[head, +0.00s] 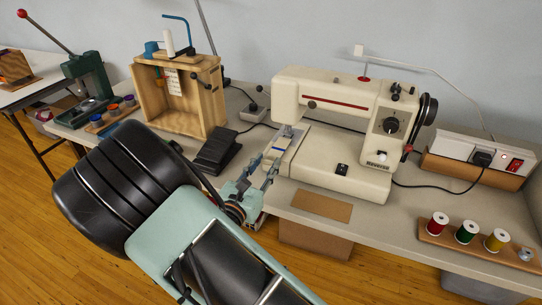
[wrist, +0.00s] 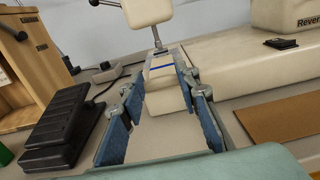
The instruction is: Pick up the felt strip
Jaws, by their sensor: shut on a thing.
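My gripper (head: 264,168) is at the left end of the cream sewing machine (head: 335,165), low by the needle area.
A black foot pedal (head: 216,151) and a wooden box (head: 180,95) stand left of my gripper. A flat brown rectangle (head: 322,206) lies in front of the machine. Thread spools stand on a wooden board (head: 480,246) at the right, near a power strip (head: 470,151).

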